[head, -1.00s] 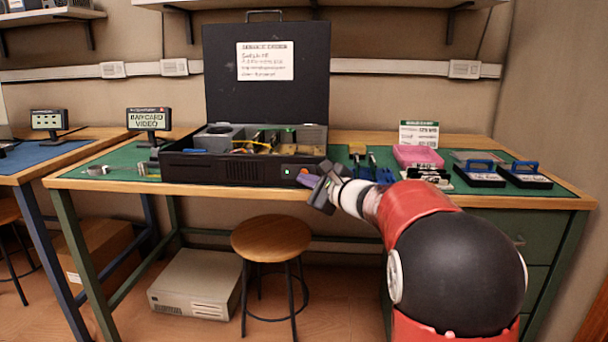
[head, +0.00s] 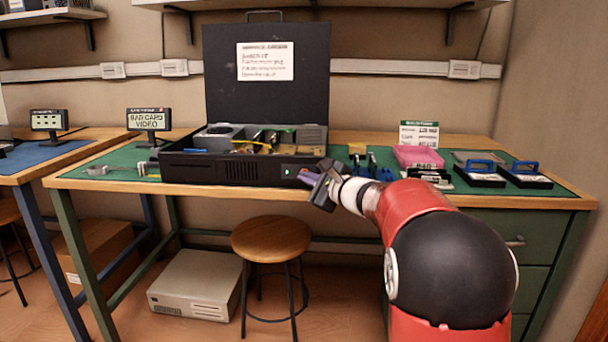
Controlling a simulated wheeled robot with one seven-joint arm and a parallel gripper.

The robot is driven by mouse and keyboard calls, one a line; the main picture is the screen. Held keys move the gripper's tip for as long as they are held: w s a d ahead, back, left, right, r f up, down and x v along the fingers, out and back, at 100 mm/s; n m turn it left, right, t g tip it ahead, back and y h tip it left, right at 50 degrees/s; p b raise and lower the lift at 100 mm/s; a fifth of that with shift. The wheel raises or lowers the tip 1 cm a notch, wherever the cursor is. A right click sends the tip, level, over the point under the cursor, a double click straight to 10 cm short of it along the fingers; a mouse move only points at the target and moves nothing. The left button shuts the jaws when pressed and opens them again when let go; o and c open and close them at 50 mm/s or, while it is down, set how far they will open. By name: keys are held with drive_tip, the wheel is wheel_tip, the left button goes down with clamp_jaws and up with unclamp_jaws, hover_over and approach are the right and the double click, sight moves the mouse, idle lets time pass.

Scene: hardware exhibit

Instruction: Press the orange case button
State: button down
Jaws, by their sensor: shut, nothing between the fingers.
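A black computer case (head: 228,172) lies on the green mat of the workbench with its lid raised. Its front face looks toward me, with a small lit green-white spot (head: 289,171) near the right end. No orange button can be made out; the right end of the front is partly covered by my gripper. My gripper (head: 308,177) is shut and empty, its fingertips at or just in front of the right end of the case front. Whether they touch it cannot be told.
A small screen (head: 148,119) reading "BAD CARD VIDEO" stands left of the case. A pink bin (head: 419,157) and blue-handled black trays (head: 480,172) lie to the right. A stool (head: 271,238) stands below the bench front.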

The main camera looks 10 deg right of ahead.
drive_tip(key=shift+w+d, duration=0.1)
drive_tip(key=shift+w, duration=0.15)
drive_tip(key=shift+s, duration=0.15)
idle(0.3)
drive_tip(key=shift+s+a+b, duration=0.3)
drive_tip(key=shift+s+b, duration=0.4)
drive_tip(key=shift+b, duration=0.05)
drive_tip(key=shift+s, duration=0.1)
drive_tip(key=shift+s+a+b, duration=0.25)
drive_tip(key=shift+s+b, duration=0.2)
drive_tip(key=shift+s, duration=0.3)
drive_tip(key=shift+s+a+b, duration=0.3)
drive_tip(key=shift+s+b, duration=0.2)
drive_tip(key=shift+s, duration=0.25)
drive_tip(key=shift+s+a+b, duration=0.25)
drive_tip(key=shift+s+b, duration=0.2)
drive_tip(key=shift+s, duration=0.3)
